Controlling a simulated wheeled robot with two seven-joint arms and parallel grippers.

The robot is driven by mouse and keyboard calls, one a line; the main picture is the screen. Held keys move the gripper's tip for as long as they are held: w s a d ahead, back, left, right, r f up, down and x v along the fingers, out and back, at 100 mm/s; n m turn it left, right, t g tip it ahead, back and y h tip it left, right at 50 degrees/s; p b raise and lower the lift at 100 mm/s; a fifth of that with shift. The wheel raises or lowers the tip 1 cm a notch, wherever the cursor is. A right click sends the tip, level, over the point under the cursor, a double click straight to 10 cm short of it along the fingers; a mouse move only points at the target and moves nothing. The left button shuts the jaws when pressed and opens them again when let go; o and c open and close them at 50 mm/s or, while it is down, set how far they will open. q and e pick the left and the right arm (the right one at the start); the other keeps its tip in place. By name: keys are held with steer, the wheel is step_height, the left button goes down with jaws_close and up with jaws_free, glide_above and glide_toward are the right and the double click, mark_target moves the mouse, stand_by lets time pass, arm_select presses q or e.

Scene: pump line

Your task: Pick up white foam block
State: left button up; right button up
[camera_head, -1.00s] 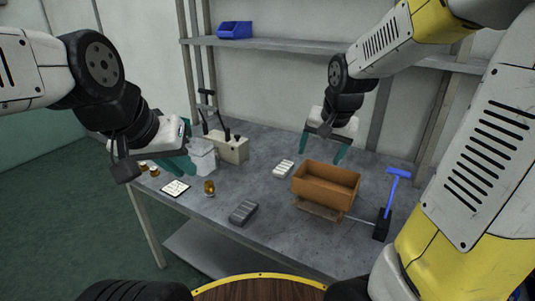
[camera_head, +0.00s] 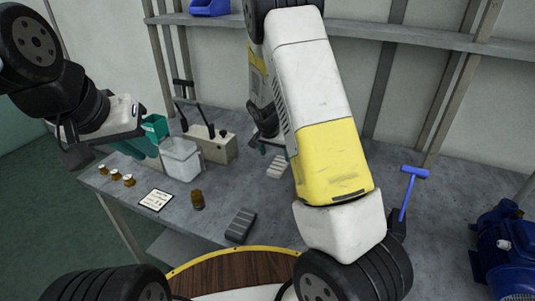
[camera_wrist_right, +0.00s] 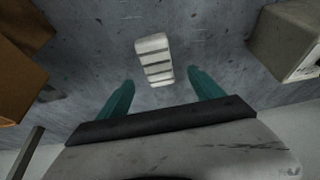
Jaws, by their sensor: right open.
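The white foam block (camera_head: 278,166) lies on the grey table, partly hidden by my right arm in the head view. In the right wrist view the block (camera_wrist_right: 154,59) is pale and ribbed, just beyond my right gripper (camera_wrist_right: 161,92). The teal fingers of that gripper are open and empty, with the block lined up roughly with the gap. In the head view my right gripper (camera_head: 262,147) is mostly hidden behind its arm. My left gripper (camera_head: 146,139) is beside a clear container (camera_head: 181,160); whether it touches it is unclear.
A dark grey block (camera_head: 240,225), an amber item (camera_head: 197,199), a white card (camera_head: 156,200) and a beige lever box (camera_head: 218,148) stand on the table. A brown bin (camera_wrist_right: 20,85) is left in the wrist view. A blue hammer (camera_head: 408,190) is at right.

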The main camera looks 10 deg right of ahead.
mark_target(278, 164)
steer(key=x, duration=0.7)
steer(key=shift+s, duration=0.35)
steer(key=c, duration=1.4)
